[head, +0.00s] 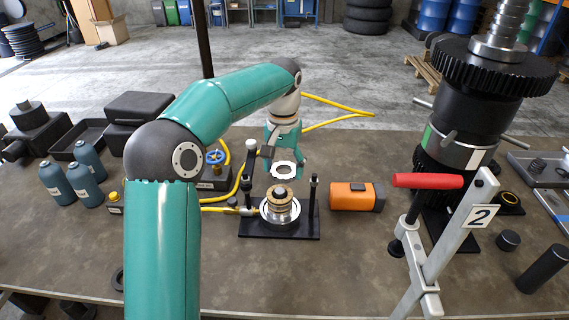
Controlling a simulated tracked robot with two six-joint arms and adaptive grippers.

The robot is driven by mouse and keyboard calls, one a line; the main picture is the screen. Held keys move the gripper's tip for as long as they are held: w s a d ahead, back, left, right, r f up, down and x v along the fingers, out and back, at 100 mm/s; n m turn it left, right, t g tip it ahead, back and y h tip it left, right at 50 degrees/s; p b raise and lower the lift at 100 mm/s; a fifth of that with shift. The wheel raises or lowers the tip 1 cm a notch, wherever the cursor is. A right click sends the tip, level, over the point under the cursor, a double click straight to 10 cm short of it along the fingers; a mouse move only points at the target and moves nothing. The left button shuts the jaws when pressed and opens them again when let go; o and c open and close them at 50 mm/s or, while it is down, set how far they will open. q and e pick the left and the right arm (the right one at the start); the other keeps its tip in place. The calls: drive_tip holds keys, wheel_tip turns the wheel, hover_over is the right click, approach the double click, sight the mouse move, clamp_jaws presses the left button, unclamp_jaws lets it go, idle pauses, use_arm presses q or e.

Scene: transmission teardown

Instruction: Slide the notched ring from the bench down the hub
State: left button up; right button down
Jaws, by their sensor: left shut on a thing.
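The notched ring (274,172) is a flat, pale ring with notches around its edge. My left gripper (285,165) is shut on it and holds it roughly level. The hub (280,194) is a stepped, brass-and-silver part standing upright on a black base plate (252,229), between two dark posts. The ring is above the hub and apart from it, with a visible gap. I cannot tell whether it is exactly centred. The fingers partly hide behind the ring. My right gripper is not in view.
An orange-and-black block (351,197) lies right of the base plate. A clamp with a red handle (428,181) and a tall black gear shaft (458,130) stand further right. Yellow hoses (222,199), blue-grey bottles (85,156) and black cases (140,110) are at left. The front bench is mostly clear.

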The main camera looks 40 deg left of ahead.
sight(279, 191)
use_arm(q)
drive_tip(key=shift+s+a+f+b, duration=0.35)
drive_tip(key=shift+s+f+b, duration=0.1)
drive_tip(key=shift+f, duration=0.1)
drive_tip(key=shift+w+f+b, duration=0.15)
drive_tip(key=shift+f+b, duration=0.7)
drive_tip(key=shift+f, duration=0.05)
wheel_tip(279, 191, down, 2)
drive_tip(key=shift+f+b, duration=0.15)
drive_tip(key=shift+b, duration=1)
drive_tip(key=shift+f, duration=0.45)
drive_tip(key=o, duration=1.5)
